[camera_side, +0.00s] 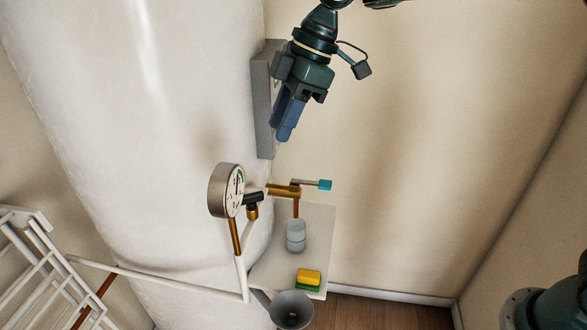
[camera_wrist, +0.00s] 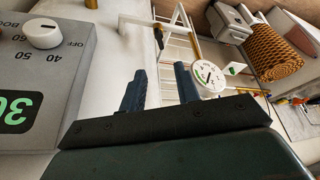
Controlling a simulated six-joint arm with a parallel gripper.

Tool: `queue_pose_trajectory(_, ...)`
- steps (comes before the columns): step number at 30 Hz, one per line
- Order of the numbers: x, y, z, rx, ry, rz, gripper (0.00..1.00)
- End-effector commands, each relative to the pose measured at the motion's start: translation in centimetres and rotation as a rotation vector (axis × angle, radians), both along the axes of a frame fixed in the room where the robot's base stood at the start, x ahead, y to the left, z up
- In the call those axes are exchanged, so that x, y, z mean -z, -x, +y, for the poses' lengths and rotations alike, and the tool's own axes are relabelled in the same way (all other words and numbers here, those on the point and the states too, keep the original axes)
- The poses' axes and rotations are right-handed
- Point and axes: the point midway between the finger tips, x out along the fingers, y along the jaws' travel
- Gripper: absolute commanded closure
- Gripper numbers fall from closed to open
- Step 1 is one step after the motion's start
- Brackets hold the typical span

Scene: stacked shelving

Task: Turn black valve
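The black valve (camera_side: 254,197) is a small dark handle on brass pipework, just right of the round pressure gauge (camera_side: 228,190) in the side view. My gripper (camera_side: 283,130) is above the valve and a little to its right, pointing down, clear of it. Its two blue fingers are apart with nothing between them in the wrist view (camera_wrist: 160,75). The gauge also shows in the wrist view (camera_wrist: 209,78), beyond the right finger.
A grey control box (camera_wrist: 50,70) with a white knob (camera_wrist: 42,34) is close on the left in the wrist view. A large white tank (camera_side: 140,120) stands left. A blue-tipped lever (camera_side: 324,185), a glass (camera_side: 296,235) and a yellow-green sponge (camera_side: 309,278) are around the shelf (camera_side: 320,225).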

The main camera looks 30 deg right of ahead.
Motion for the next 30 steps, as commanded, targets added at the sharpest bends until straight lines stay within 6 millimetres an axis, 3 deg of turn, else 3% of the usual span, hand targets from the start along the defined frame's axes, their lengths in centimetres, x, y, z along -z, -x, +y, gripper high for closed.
queue_pose_trajectory(17,1.3,-0.6,0.9,-0.044,0.008,0.003,0.68)
queue_pose_trajectory(30,6.5,-1.1,3.0,-0.045,0.011,0.006,0.68)
